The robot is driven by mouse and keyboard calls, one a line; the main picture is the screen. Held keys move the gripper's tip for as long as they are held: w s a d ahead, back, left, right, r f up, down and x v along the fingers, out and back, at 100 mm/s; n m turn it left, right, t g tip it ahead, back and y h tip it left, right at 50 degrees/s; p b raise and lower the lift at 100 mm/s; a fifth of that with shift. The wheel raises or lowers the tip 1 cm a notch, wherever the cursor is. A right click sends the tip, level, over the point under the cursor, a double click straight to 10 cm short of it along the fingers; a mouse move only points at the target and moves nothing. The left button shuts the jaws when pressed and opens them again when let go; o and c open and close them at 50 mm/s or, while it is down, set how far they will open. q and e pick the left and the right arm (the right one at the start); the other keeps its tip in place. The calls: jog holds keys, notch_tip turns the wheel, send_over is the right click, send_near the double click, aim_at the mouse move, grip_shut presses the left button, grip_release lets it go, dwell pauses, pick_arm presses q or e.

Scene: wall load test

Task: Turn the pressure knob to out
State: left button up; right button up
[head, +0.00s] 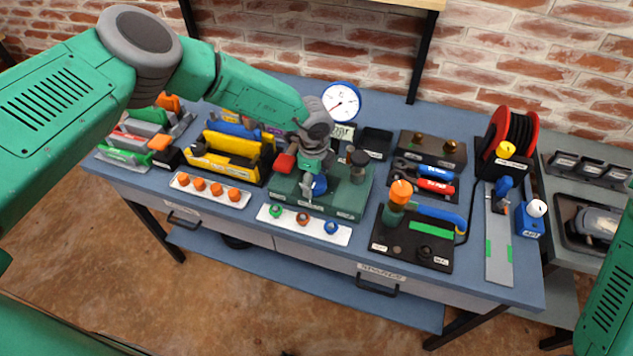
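A green pump-like unit (345,199) stands near the middle of the bench, with a white round gauge (341,101) behind it. No label marks the pressure knob legibly. My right gripper is out of view.
A white strip with several coloured caps (304,225) lies in front of the unit. A yellow toolbox (227,157) stands to its left. To the right are a black board with an orange-topped tool (412,243) and a red hose reel (511,133). A brick wall stands behind.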

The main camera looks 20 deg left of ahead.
aim_at(314, 181)
pick_arm(q)
jog(key=shift+s+f, duration=0.15)
jog(key=shift+s, duration=0.05)
jog(key=shift+r, duration=0.45)
notch_tip(314, 181, up, 11)
jog(key=shift+s, duration=0.2)
